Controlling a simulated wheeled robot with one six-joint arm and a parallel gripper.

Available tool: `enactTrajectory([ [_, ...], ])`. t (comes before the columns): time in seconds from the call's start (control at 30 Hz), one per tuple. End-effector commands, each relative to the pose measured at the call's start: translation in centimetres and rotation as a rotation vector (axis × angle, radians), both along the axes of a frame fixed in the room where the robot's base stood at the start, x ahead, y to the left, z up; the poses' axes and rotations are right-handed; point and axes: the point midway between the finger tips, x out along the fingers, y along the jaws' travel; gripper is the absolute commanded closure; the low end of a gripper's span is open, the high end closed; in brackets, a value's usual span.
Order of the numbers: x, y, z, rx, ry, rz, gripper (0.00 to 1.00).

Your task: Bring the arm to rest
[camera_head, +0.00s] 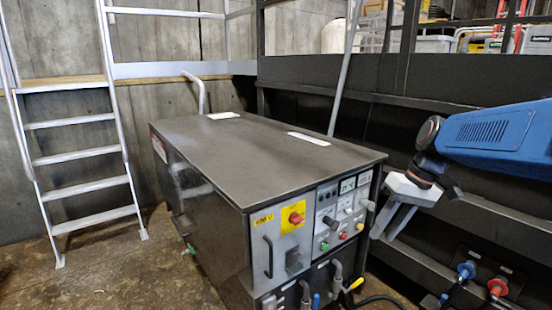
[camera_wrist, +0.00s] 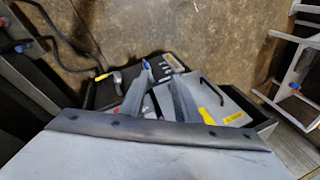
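My arm (camera_head: 495,135) is blue and reaches in from the right edge of the head view, bent down at the wrist. My gripper (camera_head: 384,235) is grey and hangs down in the air to the right of the grey machine cabinet (camera_head: 265,150), near its control panel. In the wrist view my gripper (camera_wrist: 158,76) shows two fingers with a gap between them, with nothing held. The cabinet's panel shows beyond the fingers, with the yellow label (camera_wrist: 233,117) to the right. I cannot tell the exact distance between the fingers and the cabinet.
A metal ladder (camera_head: 85,155) stands at the left. A dark wall with railing (camera_head: 430,75) runs behind the arm. Blue (camera_head: 466,271) and red (camera_head: 497,287) connectors with cables are at the lower right. A red rotary switch (camera_head: 295,218) sits on the panel. Floor at the left is clear.

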Motion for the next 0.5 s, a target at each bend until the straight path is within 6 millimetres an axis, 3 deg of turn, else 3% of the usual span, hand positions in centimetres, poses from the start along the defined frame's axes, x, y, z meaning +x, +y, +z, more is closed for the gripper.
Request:
enactTrajectory([
  [0.1, -3.4, 0.3, -0.4, -0.053, -0.029, -0.03, 0.71],
  [0.5, -12.9, -0.2, -3.5, -0.195, -0.156, -0.142, 0.71],
])
